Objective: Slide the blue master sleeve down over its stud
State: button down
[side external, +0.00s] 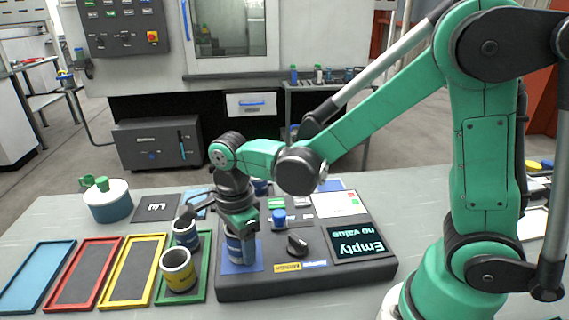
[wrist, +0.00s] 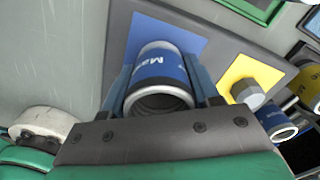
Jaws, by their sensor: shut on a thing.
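The blue master sleeve, a metal cup-like cylinder with a blue band, is in my gripper over the blue square. It shows in the side view (side external: 234,249) and, with part of its "Ma…" lettering, in the wrist view (wrist: 160,75). My gripper (side external: 240,228) points down with its fingers on both sides of the sleeve; in the wrist view the fingers (wrist: 160,92) flank it. The blue square (side external: 251,252) lies on the dark console (side external: 330,285). The sleeve hides the blue square's stud, so I cannot tell how far it is over it.
Left of the console, a green-rimmed tray (side external: 207,270) holds another blue-banded sleeve (side external: 186,234) and a yellow-banded sleeve (side external: 178,270). Yellow (side external: 133,272), red and blue trays lie farther left, empty. The wrist view shows a grey stud (wrist: 246,93) on a yellow square (wrist: 262,75).

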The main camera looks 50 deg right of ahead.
jog(key=shift+f, duration=0.2)
dwell(0.5)
grip_release()
jog(key=shift+r, duration=4.5)
